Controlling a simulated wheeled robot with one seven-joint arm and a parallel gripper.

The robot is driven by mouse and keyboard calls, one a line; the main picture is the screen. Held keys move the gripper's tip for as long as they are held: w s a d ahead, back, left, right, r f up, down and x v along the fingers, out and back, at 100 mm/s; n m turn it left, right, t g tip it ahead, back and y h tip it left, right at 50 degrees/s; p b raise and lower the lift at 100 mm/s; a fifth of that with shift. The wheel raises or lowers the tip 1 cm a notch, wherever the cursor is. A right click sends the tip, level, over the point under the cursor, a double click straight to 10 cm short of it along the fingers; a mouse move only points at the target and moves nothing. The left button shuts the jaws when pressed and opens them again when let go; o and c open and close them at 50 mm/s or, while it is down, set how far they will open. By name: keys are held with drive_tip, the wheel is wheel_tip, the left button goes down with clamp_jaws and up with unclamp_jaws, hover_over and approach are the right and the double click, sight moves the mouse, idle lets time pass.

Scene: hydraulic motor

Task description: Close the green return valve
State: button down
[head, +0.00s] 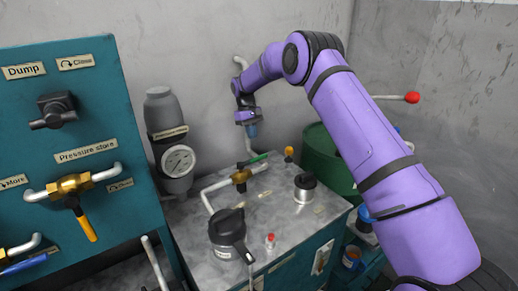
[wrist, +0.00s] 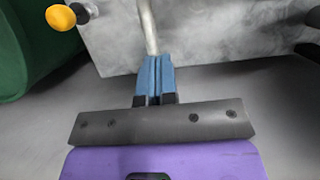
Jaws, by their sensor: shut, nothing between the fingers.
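The green valve handle (head: 256,160) is a short lever on a brass valve body (head: 240,178). The valve sits on a pale pipe (head: 215,186) above the grey tank top, in the middle of the head view. The handle slants up to the right, roughly along the pipe. My gripper (head: 252,134) points down above and behind the handle, apart from it as far as I can tell. Its blue fingers (wrist: 154,72) are shut together and empty in the wrist view, just below a pale pipe (wrist: 149,28). The green handle cannot be made out in the wrist view.
A yellow-orange knob (head: 289,151) stands right of the valve, with a green drum (head: 325,150) beyond. A black-capped filler (head: 304,188), a pump with a black handle (head: 229,232) and a gauge (head: 178,160) surround the tank top (head: 275,215). A teal panel (head: 90,150) stands left.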

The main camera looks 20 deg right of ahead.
sight(253, 161)
drive_tip(key=s+d+f, duration=0.1)
drive_tip(key=s+f, duration=0.3)
drive_tip(key=shift+s+d, duration=0.25)
drive_tip(key=shift+s, duration=0.15)
drive_tip(key=shift+f, duration=0.1)
drive_tip(key=shift+s+d+m, duration=0.15)
drive_tip(key=shift+s+m, duration=0.15)
drive_tip(key=shift+m, duration=0.1)
